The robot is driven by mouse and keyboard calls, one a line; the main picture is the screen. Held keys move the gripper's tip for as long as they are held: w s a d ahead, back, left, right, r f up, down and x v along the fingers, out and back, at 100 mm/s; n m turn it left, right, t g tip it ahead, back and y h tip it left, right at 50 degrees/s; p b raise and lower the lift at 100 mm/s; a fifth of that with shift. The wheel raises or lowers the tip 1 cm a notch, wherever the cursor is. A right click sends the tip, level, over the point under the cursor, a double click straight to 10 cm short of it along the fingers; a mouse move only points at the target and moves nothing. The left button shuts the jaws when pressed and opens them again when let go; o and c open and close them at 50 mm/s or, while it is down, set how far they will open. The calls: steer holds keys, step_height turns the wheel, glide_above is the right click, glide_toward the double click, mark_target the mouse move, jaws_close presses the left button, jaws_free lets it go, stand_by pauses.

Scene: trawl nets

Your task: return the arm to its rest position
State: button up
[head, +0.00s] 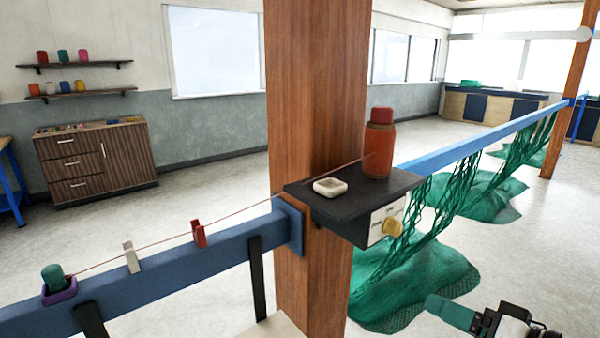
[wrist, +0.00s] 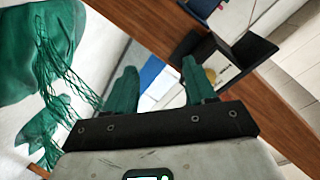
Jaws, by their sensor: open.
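My gripper (wrist: 159,66) shows in the wrist view with its two green fingers spread apart and nothing between them. In the head view my gripper (head: 432,302) is at the lower right, in front of the green net and clear of the post and shelf. Its green finger points left; the rest of my arm is mostly cut off by the frame's edge.
Blue rails (head: 190,268) run both ways. Green nets (head: 415,275) hang at right. Open floor (head: 210,200) lies left.

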steer(key=s+f+g+h, duration=0.25)
steer(key=s+f, duration=0.35)
steer(key=f, duration=0.5)
steer(key=s+f+g+h, duration=0.2)
steer(key=s+f+g, duration=0.3)
steer(key=f, duration=0.5)
steer(key=s+d+f+n+g+h, duration=0.1)
steer(key=s+f, duration=0.3)
steer(key=s, duration=0.5)
steer(key=s+d+f+n+g+h, duration=0.1)
steer(key=s+f+g+h, duration=0.1)
steer(key=s, duration=0.6)
step_height(320, 180, down, 3)
steer(key=shift+s+r+g+h, duration=0.1)
steer(key=shift+s+g+h, duration=0.3)
steer(key=shift+g, duration=0.25)
steer(key=shift+d, duration=0.1)
